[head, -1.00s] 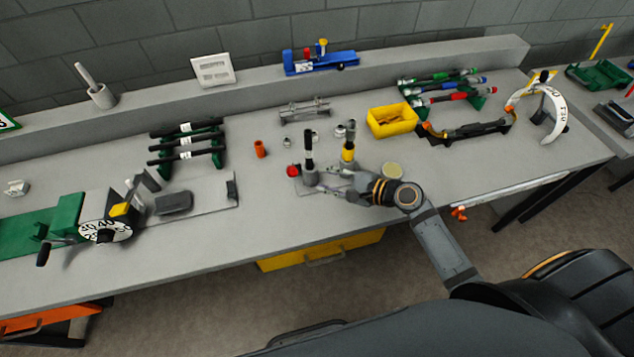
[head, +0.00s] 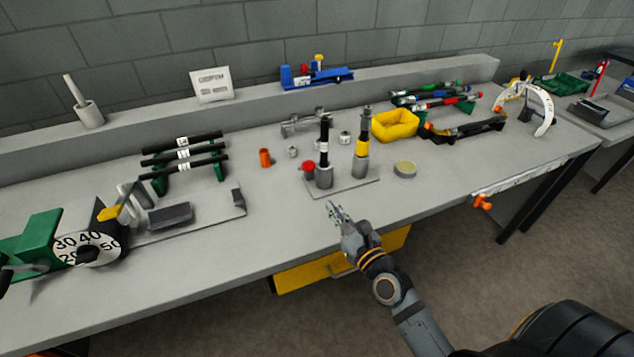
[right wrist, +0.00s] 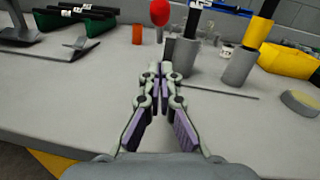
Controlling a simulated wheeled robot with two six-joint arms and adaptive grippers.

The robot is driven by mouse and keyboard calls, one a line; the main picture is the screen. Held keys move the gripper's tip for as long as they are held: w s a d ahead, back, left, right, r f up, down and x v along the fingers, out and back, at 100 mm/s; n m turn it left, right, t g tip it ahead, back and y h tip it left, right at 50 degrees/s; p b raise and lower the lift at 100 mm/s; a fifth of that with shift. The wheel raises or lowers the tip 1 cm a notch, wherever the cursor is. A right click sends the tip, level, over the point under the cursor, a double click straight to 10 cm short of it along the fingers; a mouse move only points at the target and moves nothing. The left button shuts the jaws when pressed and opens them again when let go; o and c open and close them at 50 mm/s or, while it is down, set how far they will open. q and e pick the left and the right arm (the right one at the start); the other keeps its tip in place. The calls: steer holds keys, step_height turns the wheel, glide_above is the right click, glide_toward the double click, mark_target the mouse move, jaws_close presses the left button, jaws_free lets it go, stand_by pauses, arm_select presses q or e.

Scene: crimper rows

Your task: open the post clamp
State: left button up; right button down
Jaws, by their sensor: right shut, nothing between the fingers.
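The post clamp seems to be the small grey plate (head: 348,187) with two upright posts. The left post (head: 323,176) has a grey base, a black upper part with a white band, and a red knob (head: 308,167) at its left. The right post (head: 361,150) is grey with a yellow band and a dark top. In the right wrist view the red knob (right wrist: 160,12) and the yellow-banded post (right wrist: 250,50) stand beyond the fingers. My right gripper (head: 333,208) is shut and empty, in front of the plate and apart from it. My left gripper is out of view.
An orange cylinder (head: 265,158) and small metal parts stand behind left. A yellow bin (head: 396,126) and a round tin (head: 405,169) are to the right. A dial machine (head: 85,248) stands at far left.

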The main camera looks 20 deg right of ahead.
mark_target(305, 168)
steer(key=w, duration=0.4)
steer(key=w+a, duration=0.1)
steer(key=shift+w+r, duration=0.2)
steer(key=shift+w, duration=0.2)
steer(key=shift+w+a+r+p, duration=0.15)
steer(key=shift+w+r+p, duration=0.6)
steer(key=shift+r+p, duration=0.15)
steer(key=shift+w+a+r, duration=0.1)
steer(key=shift+w+r, duration=0.2)
steer(key=shift+w, duration=0.05)
